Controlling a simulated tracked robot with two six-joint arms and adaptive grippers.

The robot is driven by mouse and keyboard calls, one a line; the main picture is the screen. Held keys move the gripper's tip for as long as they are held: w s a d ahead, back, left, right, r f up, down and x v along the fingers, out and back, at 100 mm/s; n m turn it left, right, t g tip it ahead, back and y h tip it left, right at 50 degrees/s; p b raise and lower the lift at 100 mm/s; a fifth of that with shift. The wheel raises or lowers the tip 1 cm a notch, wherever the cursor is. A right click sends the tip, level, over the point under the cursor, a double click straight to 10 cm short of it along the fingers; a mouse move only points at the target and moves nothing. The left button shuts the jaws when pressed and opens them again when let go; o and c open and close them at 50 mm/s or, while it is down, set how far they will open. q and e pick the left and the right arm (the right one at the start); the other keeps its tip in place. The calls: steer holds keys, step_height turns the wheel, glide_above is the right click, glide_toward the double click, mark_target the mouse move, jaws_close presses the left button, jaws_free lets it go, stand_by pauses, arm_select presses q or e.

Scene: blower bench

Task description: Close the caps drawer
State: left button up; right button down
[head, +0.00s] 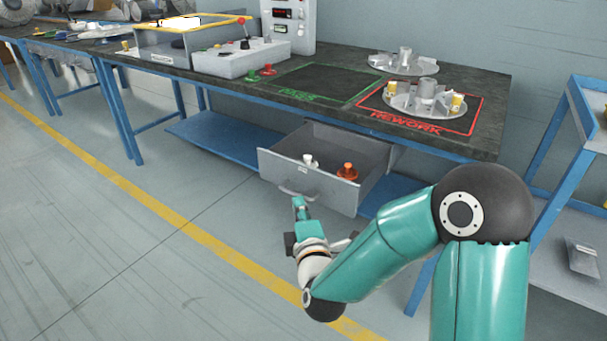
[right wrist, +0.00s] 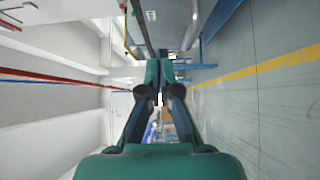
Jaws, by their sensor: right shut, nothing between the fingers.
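The grey caps drawer (head: 275,168) hangs under the bench and is pulled out. A white cap (head: 308,160) and an orange cap (head: 347,172) stand inside it. Its front has a small label and a bar handle (head: 297,194). My right gripper (head: 299,203) is shut and empty, just in front of the handle and low on the drawer front. I cannot tell whether it touches. In the right wrist view its fingers (right wrist: 160,92) are together with nothing visible between them. My left gripper is not in view.
The dark bench top (head: 350,65) carries a grey control box (head: 240,59), a green-marked area, and impellers near the red REWORK area (head: 425,127). A blue shelf (head: 225,137) lies below. A blue rack (head: 560,140) stands right. The floor before the drawer is clear.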

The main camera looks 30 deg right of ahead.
mark_target(302, 175)
steer(key=w+d, duration=0.1)
steer(key=w, duration=0.1)
steer(key=w+d, duration=0.2)
steer(key=w+d+b, duration=0.1)
steer(key=w, duration=0.1)
steer(key=shift+d+f, duration=0.25)
steer(key=shift+d, duration=0.05)
steer(key=shift+w+d, duration=0.25)
steer(key=shift+d, duration=0.35)
